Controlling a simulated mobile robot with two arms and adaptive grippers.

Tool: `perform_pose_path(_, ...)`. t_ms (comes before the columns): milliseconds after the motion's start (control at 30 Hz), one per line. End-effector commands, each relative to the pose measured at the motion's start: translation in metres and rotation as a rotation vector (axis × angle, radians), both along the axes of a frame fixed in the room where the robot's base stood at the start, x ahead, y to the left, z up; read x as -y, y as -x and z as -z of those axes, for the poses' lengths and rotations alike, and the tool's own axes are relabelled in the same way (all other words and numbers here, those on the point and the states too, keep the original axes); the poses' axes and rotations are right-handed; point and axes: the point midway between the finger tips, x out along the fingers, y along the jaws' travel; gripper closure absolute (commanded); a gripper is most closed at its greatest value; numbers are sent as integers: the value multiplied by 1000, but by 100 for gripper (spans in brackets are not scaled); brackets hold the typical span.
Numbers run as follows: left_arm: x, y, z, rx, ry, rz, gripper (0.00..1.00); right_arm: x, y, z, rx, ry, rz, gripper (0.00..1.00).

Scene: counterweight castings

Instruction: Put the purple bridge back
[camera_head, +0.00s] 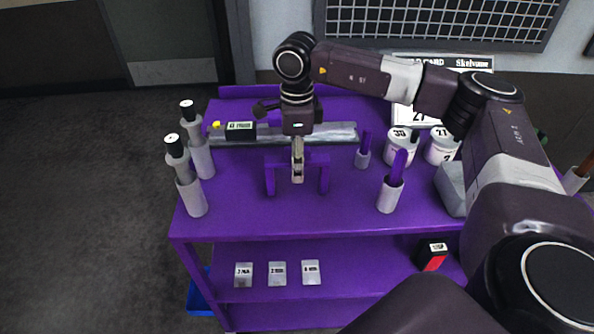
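The purple bridge (316,160), a crossbar on two legs, is upright at the middle of the purple cart top (240,215). Its colour nearly matches the cart, and I cannot tell whether its feet touch the surface. My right gripper (298,178) points down at the middle of the crossbar, and its fingers cover that part. I see the fingers nearly edge-on, so I cannot tell whether they are closed on the bar. My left gripper is not in view.
Two grey posts with black tops (192,195) stand at the left edge. A metal rail with a dark labelled block (240,131) lies behind. Grey holders with purple rods (390,196) and white labelled tubs (399,150) stand right. The lower shelf holds small labelled blocks (277,274).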

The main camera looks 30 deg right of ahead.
Motion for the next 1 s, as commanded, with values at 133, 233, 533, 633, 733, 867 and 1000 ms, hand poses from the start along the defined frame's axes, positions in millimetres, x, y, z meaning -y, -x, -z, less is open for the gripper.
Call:
perform_pose_path(133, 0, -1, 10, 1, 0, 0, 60, -1, -1, -33, 5, -1, -1, 63)
perform_pose_path(233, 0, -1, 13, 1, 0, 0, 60, -1, -1, -54, 5, -2, -1, 63)
perform_pose_path(533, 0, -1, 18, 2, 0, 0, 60, -1, 0, -93, 1, -1, -1, 63)
perform_pose_path(633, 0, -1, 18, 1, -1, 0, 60, -1, 0, -97, 1, -1, -1, 63)
perform_pose_path(733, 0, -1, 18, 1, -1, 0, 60, -1, 0, -97, -1, -1, -1, 63)
perform_pose_path(867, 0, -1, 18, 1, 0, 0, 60, -1, 0, -97, -1, -1, -1, 63)
perform_pose_path(1000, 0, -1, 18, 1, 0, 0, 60, -1, 0, -97, -1, -1, -1, 63)
